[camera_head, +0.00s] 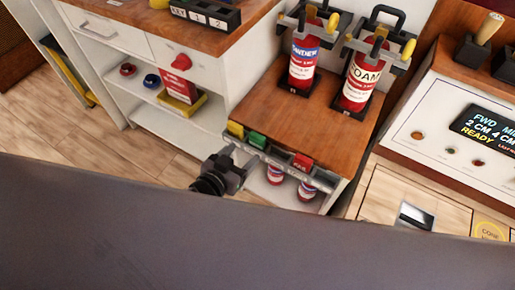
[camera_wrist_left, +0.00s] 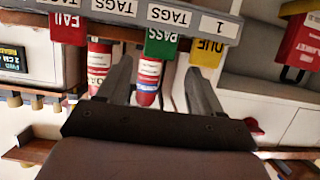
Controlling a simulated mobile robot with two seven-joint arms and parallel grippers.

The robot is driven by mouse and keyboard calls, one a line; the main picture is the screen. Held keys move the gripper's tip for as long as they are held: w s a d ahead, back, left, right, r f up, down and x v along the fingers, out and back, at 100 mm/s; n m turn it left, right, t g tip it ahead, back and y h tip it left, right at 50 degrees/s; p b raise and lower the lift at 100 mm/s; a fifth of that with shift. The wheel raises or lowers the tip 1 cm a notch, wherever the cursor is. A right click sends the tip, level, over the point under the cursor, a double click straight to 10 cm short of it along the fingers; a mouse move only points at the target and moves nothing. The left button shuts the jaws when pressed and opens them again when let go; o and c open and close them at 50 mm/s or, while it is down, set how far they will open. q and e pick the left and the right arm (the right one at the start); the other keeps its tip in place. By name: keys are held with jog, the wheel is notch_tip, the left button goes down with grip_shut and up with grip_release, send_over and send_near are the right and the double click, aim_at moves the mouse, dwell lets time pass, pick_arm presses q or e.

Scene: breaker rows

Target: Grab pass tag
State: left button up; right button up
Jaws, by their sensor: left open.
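The green pass tag (camera_head: 257,140) hangs from the tag rail on the front edge of the wooden-topped stand, between the yellow due tag (camera_head: 235,129) and the red fail tag (camera_head: 302,162). My left gripper (camera_head: 240,162) is close in front of the rail, near the green tag. In the left wrist view the picture is upside down. There the pass tag (camera_wrist_left: 161,43) shows between the tips of my open left gripper (camera_wrist_left: 160,68), with nothing held. Whether the fingers reach around the tag is unclear. My right gripper is not in view.
Two large red extinguishers (camera_head: 303,62) stand in brackets on the top. A shelf unit is at the left and a panel with a display (camera_head: 485,130) at the right.

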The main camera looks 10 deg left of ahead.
aim_at(256, 137)
pick_arm(q)
jog(key=shift+w+r+b+x, duration=0.1)
jog(key=shift+r+b+x, duration=0.1)
jog(key=shift+x, duration=1)
jog(key=shift+w+r+b+x, duration=0.1)
jog(key=shift+r+b+x, duration=0.1)
jog(key=shift+x, duration=1.05)
jog(key=shift+r+b+x, duration=0.1)
jog(key=shift+r+x, duration=0.1)
jog(key=shift+x, duration=1)
jog(key=c, duration=0.8)
